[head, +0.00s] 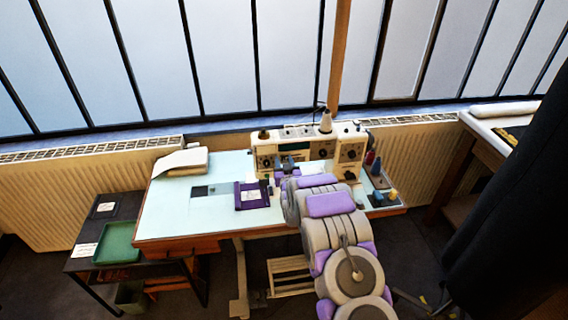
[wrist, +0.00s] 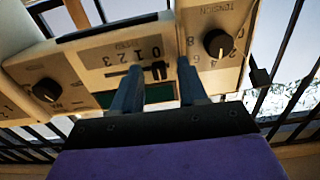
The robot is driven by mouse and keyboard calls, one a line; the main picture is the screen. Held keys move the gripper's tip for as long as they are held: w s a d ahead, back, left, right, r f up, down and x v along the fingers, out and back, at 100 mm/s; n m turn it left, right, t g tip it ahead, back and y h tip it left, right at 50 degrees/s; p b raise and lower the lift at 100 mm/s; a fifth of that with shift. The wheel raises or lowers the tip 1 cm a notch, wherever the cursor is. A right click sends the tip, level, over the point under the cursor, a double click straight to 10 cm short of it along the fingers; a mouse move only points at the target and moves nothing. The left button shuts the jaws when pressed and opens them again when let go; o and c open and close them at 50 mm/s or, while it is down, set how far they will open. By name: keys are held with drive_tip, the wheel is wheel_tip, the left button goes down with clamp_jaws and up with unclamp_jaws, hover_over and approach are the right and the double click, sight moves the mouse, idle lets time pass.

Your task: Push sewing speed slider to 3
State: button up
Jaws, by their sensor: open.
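The cream sewing machine (head: 318,145) stands at the back of the pale table. In the wrist view its front panel (wrist: 98,57) carries a speed scale marked 0 to 3, with 0 at the right end and 3 toward the left. The small black speed slider (wrist: 158,71) sits by the 0. My gripper (wrist: 160,66) is open, its two blue-grey fingers reaching up to the panel on either side of the slider. I cannot tell whether either finger touches it. In the head view my arm hides part of the machine's front, and the slider cannot be made out.
A round black tension knob (wrist: 217,43) is right of the fingers, and another dark knob (wrist: 46,90) is at the left. The table (head: 168,215) holds a purple frame (head: 251,195), folded cloth (head: 181,161) and thread spools (head: 377,195). A green tray (head: 116,243) is on a side stand.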

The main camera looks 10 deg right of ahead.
clamp_jaws()
idle(0.3)
idle(0.4)
